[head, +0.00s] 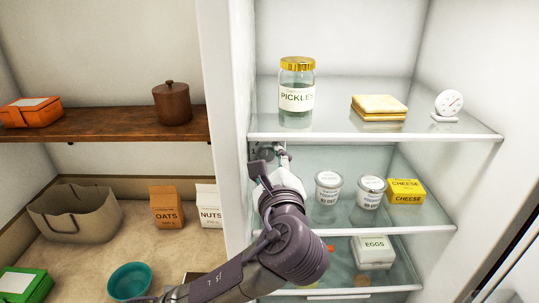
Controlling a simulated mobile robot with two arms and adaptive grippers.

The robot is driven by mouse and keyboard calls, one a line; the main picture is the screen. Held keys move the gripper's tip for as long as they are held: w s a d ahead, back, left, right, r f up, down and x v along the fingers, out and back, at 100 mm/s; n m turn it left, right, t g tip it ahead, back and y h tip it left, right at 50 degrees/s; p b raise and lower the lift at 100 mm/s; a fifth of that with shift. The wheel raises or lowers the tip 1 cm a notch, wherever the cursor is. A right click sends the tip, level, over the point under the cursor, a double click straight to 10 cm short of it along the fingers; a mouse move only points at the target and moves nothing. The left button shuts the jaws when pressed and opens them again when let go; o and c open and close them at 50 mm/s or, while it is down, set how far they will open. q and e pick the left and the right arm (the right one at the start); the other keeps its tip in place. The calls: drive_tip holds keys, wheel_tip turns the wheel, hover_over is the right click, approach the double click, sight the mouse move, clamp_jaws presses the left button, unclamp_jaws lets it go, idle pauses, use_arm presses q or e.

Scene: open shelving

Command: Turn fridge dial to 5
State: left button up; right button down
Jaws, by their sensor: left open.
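My left arm reaches up into the open fridge. My left gripper (271,158) is open at the fridge's left inner wall, just under the top shelf's front edge. A small grey round part, which looks like the fridge dial (262,153), shows on that wall beside the fingers. It is partly hidden by the gripper, and its setting is too small to read. I cannot tell whether the fingers touch it. My right gripper is not in view.
The top glass shelf holds a pickle jar (297,98), a sandwich (379,107) and a white round gauge (448,104). Below stand two white tubs (328,188), yellow cheese packs (406,191) and an egg box (373,253). Pantry shelves are at left.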

use_arm(q)
drive_tip(key=shift+w+f, duration=0.1)
drive_tip(key=shift+w, duration=0.15)
drive_tip(key=shift+c, duration=0.4)
clamp_jaws()
drive_tip(key=shift+m, duration=0.3)
drive_tip(key=shift+f+m+t, duration=0.1)
drive_tip(key=shift+m+t, duration=0.1)
drive_tip(key=shift+m, duration=1.4)
drive_tip(key=shift+f+m+t, duration=0.1)
drive_tip(key=shift+m+t, duration=0.1)
drive_tip(key=shift+m, duration=1.4)
drive_tip(key=shift+o, duration=0.4)
unclamp_jaws()
drive_tip(key=shift+s, duration=0.1)
